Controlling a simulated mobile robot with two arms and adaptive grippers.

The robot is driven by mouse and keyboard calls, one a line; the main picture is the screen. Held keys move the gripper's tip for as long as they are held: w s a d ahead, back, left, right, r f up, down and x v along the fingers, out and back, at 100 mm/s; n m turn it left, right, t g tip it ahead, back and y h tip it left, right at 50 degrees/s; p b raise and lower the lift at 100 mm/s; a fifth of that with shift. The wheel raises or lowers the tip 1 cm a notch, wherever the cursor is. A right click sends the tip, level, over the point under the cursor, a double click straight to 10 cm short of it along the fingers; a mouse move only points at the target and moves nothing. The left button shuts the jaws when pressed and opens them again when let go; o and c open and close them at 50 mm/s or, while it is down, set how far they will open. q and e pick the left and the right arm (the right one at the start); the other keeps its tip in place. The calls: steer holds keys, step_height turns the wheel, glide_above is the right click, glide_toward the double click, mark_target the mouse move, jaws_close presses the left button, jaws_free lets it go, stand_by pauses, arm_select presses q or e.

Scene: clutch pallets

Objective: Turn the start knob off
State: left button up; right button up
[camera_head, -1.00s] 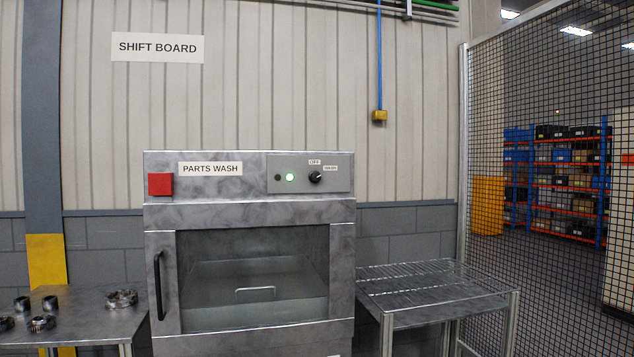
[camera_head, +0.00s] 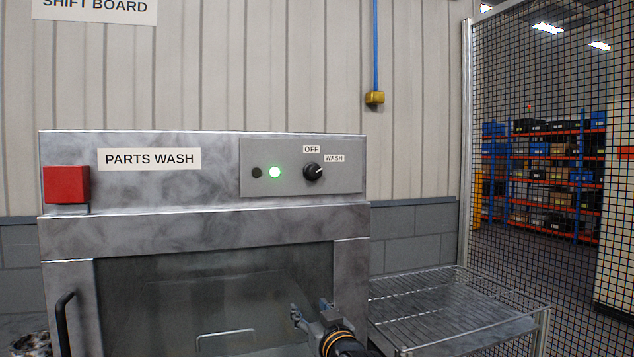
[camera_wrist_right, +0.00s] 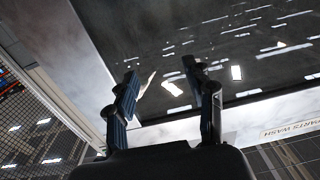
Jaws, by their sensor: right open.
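The start knob (camera_head: 313,171) is a round black dial on the grey control panel (camera_head: 350,184) of the parts washer. Its light pointer mark is turned toward the WASH label (camera_head: 334,158), to the right of the OFF label (camera_head: 311,149). A green light (camera_head: 275,172) glows left of the knob. My right gripper (camera_head: 311,308) is below the knob, in front of the washer's door window. It is open and empty, and its two fingers show apart in the right wrist view (camera_wrist_right: 166,90). My left gripper is out of view.
A black door handle (camera_head: 64,322) is at lower left. A wire rack table (camera_head: 440,300) stands to the right, before a mesh fence (camera_head: 540,230). The space before the panel is clear.

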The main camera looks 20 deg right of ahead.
mark_target(316, 175)
steer(key=s+d+r+t, duration=0.15)
steer(key=s+r, duration=0.35)
steer(key=r, duration=0.7)
steer(key=s+d+r+t, duration=0.1)
steer(key=s+r+t, duration=0.25)
steer(key=r, duration=0.75)
steer(key=shift+m+g, duration=0.3)
steer(key=shift+g, duration=0.1)
steer(key=p+x, duration=0.1)
steer(key=x, duration=0.2)
steer(key=p+x, duration=0.1)
steer(key=x, duration=0.3)
steer(key=p+x, duration=0.1)
steer(key=x, duration=0.3)
steer(key=shift+d+r+p, duration=0.25)
steer(key=shift+r+p, duration=0.1)
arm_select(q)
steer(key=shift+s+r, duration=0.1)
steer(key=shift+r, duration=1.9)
arm_select(e)
steer(key=shift+x, duration=0.8)
steer(key=shift+f, duration=0.15)
jaws_close()
